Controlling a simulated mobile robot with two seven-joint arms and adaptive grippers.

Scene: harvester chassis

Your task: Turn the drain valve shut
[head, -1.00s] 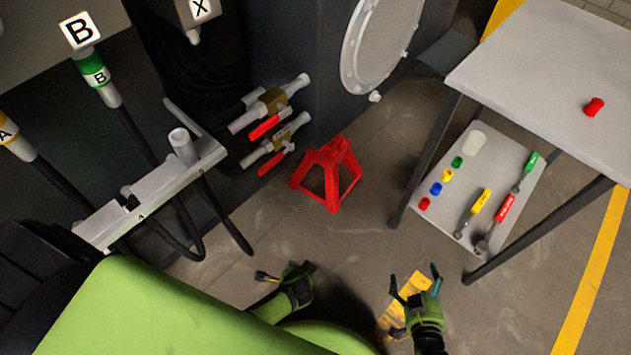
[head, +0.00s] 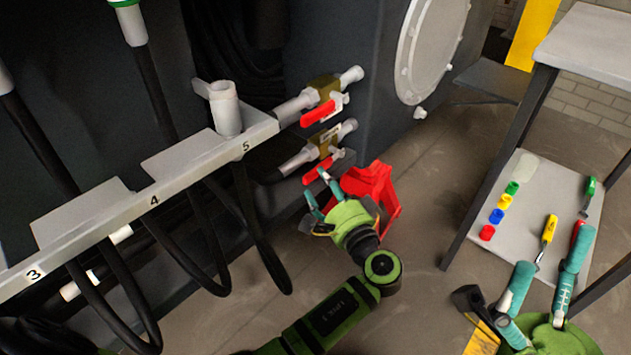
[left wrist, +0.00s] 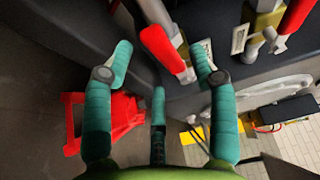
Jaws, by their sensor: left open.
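Two brass valves with red lever handles stick out from the dark chassis wall in the head view, an upper valve (head: 324,88) and a lower valve (head: 324,142). Which is the drain valve, I cannot tell. My left gripper (head: 322,192) is open just below the lower red handle (head: 322,167). In the left wrist view a red handle (left wrist: 160,46) shows between the spread teal fingers of the left gripper (left wrist: 162,50), with no clear grip on it. The other red handle (left wrist: 297,14) is at upper right. My right gripper (head: 553,250) is open and empty at lower right.
A red stand (head: 376,187) is on the floor just behind my left gripper. A numbered grey rail (head: 190,165) with hanging black hoses is on the left. A round cover (head: 432,45) is on the wall. A shelved table (head: 520,215) with coloured tools stands right.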

